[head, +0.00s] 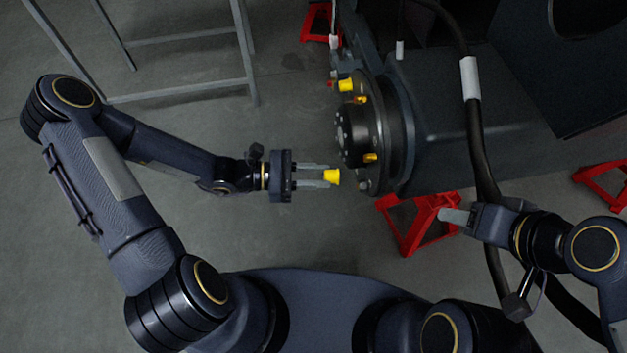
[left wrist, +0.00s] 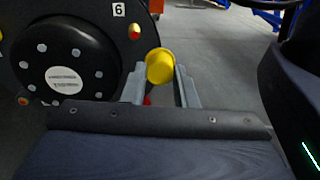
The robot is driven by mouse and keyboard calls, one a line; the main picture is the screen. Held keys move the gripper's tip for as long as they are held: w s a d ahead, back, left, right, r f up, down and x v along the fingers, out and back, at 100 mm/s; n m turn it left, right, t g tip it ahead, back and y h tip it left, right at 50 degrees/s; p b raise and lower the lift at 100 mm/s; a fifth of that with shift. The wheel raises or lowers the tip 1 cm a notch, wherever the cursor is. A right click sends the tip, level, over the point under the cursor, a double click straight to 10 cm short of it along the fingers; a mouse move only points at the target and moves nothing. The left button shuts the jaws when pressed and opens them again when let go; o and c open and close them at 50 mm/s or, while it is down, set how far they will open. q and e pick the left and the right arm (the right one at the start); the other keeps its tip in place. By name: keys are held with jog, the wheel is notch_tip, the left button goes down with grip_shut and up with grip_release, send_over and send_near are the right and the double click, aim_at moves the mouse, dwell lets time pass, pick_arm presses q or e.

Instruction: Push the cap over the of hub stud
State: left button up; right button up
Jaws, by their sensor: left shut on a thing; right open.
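My left gripper (head: 318,176) is shut on a yellow cap (head: 332,176), held at its fingertips just left of the wheel hub (head: 352,133). The cap also shows between the two fingers in the left wrist view (left wrist: 160,66). The hub has a round black centre and a flange with studs. One yellow cap (head: 346,85) sits at the flange's upper edge. Bare-looking yellow-orange studs (head: 370,157) show on the flange; a stud with a red tip (left wrist: 135,32) is beside the label 6. My right gripper (head: 456,216) is at the lower right, away from the hub; its finger gap is hard to see.
Red stands (head: 412,222) are on the floor below the dark chassis (head: 460,100). A thick black hose (head: 478,140) hangs near my right arm. A grey metal frame (head: 180,92) stands at the upper left. Floor between frame and hub is clear.

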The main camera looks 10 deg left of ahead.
pick_arm(q)
jog(key=t, duration=0.1)
jog(key=w+n, duration=0.1)
jog(key=w+a+t, duration=0.1)
jog(key=shift+w+r+n+t+b, duration=0.1)
jog(key=shift+r+n+t+b, duration=0.15)
jog(key=shift+n+t+b, duration=0.05)
pick_arm(e)
jog(key=shift+f, duration=0.9)
jog(key=shift+r, duration=0.15)
pick_arm(q)
jog(key=shift+x, duration=3)
jog(key=shift+r, duration=0.1)
jog(key=shift+x, duration=1.6)
pick_arm(e)
jog(key=shift+r, duration=0.1)
pick_arm(q)
jog(key=shift+d, duration=0.1)
